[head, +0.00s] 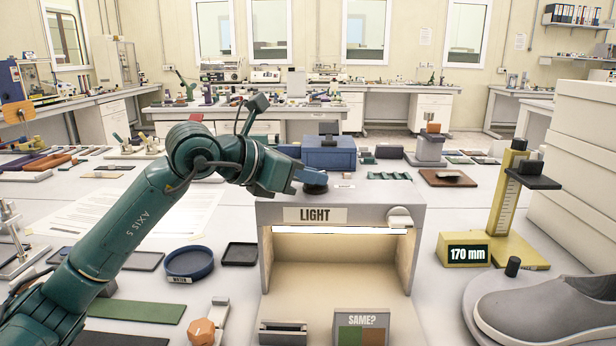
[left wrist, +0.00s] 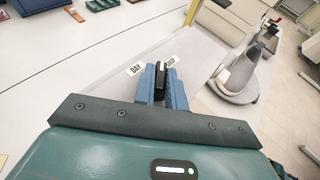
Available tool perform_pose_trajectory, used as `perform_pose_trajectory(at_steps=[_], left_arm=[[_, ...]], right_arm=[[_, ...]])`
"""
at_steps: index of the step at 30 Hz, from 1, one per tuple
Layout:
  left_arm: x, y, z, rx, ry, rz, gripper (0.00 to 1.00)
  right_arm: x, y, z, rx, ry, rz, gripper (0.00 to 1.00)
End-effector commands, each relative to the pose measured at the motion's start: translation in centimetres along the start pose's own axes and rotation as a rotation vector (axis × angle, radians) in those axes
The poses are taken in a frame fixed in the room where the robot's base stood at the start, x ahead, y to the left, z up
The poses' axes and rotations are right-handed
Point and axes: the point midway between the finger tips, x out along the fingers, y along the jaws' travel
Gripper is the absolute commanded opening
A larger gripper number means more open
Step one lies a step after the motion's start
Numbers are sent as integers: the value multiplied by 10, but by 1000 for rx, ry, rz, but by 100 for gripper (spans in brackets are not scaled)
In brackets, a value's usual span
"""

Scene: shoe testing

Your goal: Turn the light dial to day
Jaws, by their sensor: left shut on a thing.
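The light box (head: 340,215) stands in the middle of the table, with a LIGHT label (head: 315,214) on its front and a lit strip below. The dark light dial (head: 315,187) is on its top. My left gripper (head: 308,179) reaches it from the left. In the left wrist view, my blue fingers (left wrist: 161,88) are shut on the dial's black grip (left wrist: 160,72). A DAY label (left wrist: 136,69) lies left of the fingers and another small label (left wrist: 171,62) lies right, hard to read. The fingers cover part of the dial. My right gripper is not in view.
A blue box (head: 329,153) stands behind the light box. A yellow gauge reading 170 mm (head: 490,235) and a grey shoe (head: 550,308) are to the right. A blue water dish (head: 189,263) and an orange knob (head: 203,331) are to the left. White boxes (head: 575,150) stand far right.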

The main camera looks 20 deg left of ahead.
Motion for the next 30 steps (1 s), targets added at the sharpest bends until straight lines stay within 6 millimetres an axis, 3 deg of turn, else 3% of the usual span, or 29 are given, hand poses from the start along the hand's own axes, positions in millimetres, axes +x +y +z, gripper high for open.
perform_pose_trajectory(at_steps=[11,30], left_arm=[[2,-7,-2,-118,-5,296,0],[6,-12,0,-321,-3,775,0]], right_arm=[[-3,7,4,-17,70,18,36],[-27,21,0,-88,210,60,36]])
